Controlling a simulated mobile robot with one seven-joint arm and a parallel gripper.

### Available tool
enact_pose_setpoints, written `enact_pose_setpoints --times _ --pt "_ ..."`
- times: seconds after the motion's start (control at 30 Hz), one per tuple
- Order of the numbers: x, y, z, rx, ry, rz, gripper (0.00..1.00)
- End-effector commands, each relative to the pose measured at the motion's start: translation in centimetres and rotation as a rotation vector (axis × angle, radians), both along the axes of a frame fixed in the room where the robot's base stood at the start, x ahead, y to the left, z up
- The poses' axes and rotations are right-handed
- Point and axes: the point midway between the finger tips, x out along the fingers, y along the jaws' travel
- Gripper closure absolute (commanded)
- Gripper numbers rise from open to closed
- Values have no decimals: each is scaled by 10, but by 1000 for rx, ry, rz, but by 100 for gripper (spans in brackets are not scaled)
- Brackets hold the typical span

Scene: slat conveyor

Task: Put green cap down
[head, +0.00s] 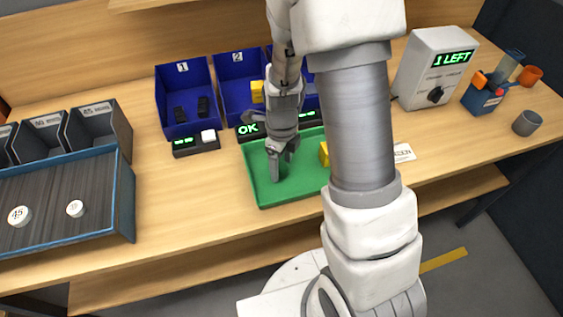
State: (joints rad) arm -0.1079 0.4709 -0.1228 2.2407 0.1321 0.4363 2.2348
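My gripper (281,164) points down over the green tray (264,201), at its left half. The fingertips are small and partly in shadow, so I cannot tell whether they are apart or hold anything. I cannot make out a green cap in the head view; it may be hidden by my gripper or blend with the tray. A yellow piece (324,154) lies in the tray to the right, partly hidden behind my arm.
Blue bin 1 (171,85) holds dark pieces; blue bin 2 (228,75) holds a yellow piece. A dark left tray (128,205) carries two white discs. A grey box (421,52) reads "1 LEFT". My arm blocks the middle. Bare wood lies left of the green tray.

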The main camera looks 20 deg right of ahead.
Motion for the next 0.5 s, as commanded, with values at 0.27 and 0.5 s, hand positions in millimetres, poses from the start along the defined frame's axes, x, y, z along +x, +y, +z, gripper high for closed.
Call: enact_pose_setpoints --times 0.27,0.5 --pt "0 0 5 0 0 0 26" --pt "1 1 43 1 -6 2 26"
